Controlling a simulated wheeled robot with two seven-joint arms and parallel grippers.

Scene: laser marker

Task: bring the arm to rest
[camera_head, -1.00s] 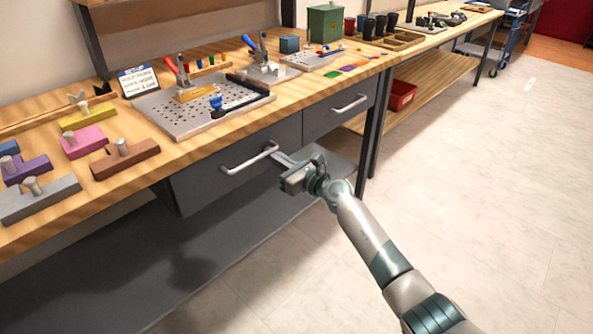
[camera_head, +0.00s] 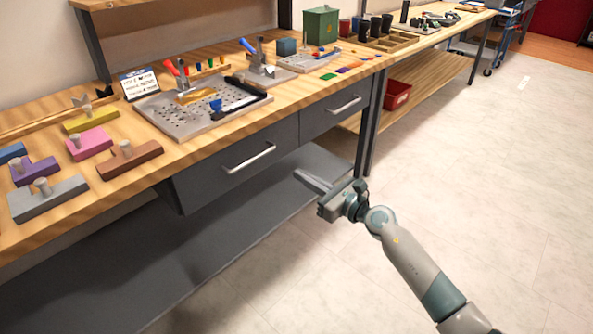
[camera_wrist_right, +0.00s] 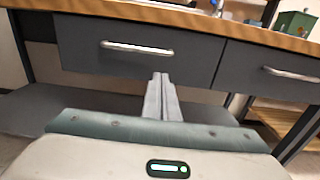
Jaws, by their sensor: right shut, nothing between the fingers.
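My right gripper (camera_head: 308,181) is shut and empty, in the air in front of the workbench, clear of the drawers. Its closed fingers (camera_wrist_right: 161,97) also show in the right wrist view, pointing toward the left drawer (camera_wrist_right: 115,62). That drawer has a silver bar handle (camera_head: 249,158) and looks closed in the head view. My right arm (camera_head: 420,275) comes in from the lower right. My left gripper is not in view.
The bench top (camera_head: 150,195) holds coloured blocks with knobs, a perforated plate (camera_head: 190,125) with clamps, and a green box (camera_head: 321,24). A second drawer (camera_head: 335,112) is at the right. A grey lower shelf (camera_head: 230,235) runs beneath. The floor (camera_head: 480,170) at right is clear.

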